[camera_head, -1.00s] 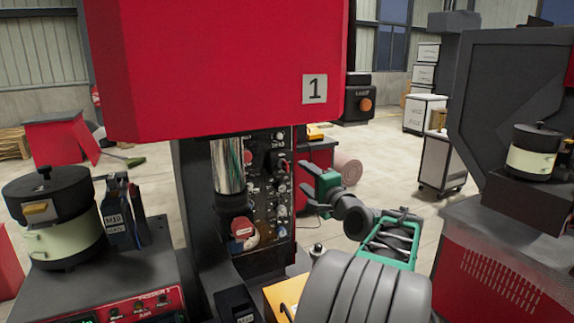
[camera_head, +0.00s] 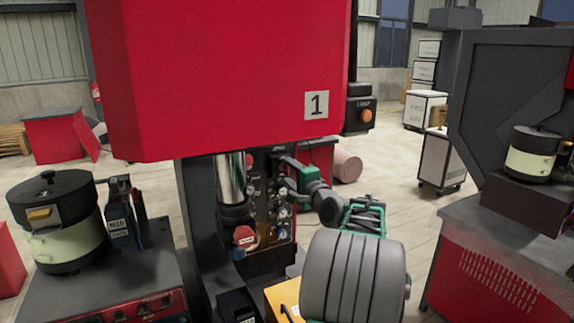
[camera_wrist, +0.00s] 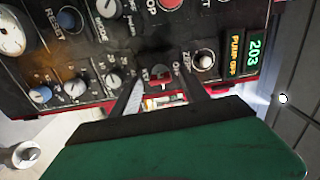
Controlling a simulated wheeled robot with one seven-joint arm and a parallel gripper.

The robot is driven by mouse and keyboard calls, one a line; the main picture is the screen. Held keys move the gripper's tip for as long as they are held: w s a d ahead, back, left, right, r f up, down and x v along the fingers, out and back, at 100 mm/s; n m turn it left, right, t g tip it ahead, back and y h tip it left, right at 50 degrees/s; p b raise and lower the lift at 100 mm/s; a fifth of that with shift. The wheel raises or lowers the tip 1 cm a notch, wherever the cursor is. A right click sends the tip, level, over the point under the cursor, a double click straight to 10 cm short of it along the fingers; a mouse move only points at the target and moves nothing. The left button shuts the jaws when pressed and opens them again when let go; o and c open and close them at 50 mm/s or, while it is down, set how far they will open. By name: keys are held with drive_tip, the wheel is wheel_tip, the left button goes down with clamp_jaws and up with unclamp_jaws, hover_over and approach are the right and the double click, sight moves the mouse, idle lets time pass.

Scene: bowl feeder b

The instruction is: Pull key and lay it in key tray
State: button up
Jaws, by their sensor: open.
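A small red key (camera_wrist: 160,82) sits in a switch at the lower edge of the control panel (camera_wrist: 90,50) in the wrist view. My gripper (camera_wrist: 160,94) is open, with one finger on each side of the key. Whether the fingers touch it I cannot tell. In the head view, my gripper (camera_head: 282,163) reaches the panel (camera_head: 268,190) below the red press head, and the key is too small to make out. A black labelled box (camera_head: 237,306) and a yellow-orange surface (camera_head: 284,297) are at the bottom. I cannot tell which is the key tray.
The red press head (camera_head: 225,75) marked 1 hangs above the panel. Other knobs and a white selector (camera_wrist: 204,60) flank the key closely. A pot (camera_head: 60,220) and a black device (camera_head: 122,215) stand on the left bench. Open floor lies behind at right.

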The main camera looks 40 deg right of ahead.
drive_tip(key=shift+w+d, duration=0.2)
drive_tip(key=shift+w, duration=0.5)
drive_tip(key=shift+c, duration=0.5)
idle(0.5)
clamp_jaws()
idle(0.3)
drive_tip(key=shift+s, duration=0.1)
idle(0.3)
drive_tip(key=b+v, duration=0.3)
drive_tip(key=v, duration=0.3)
idle(1.0)
idle(0.4)
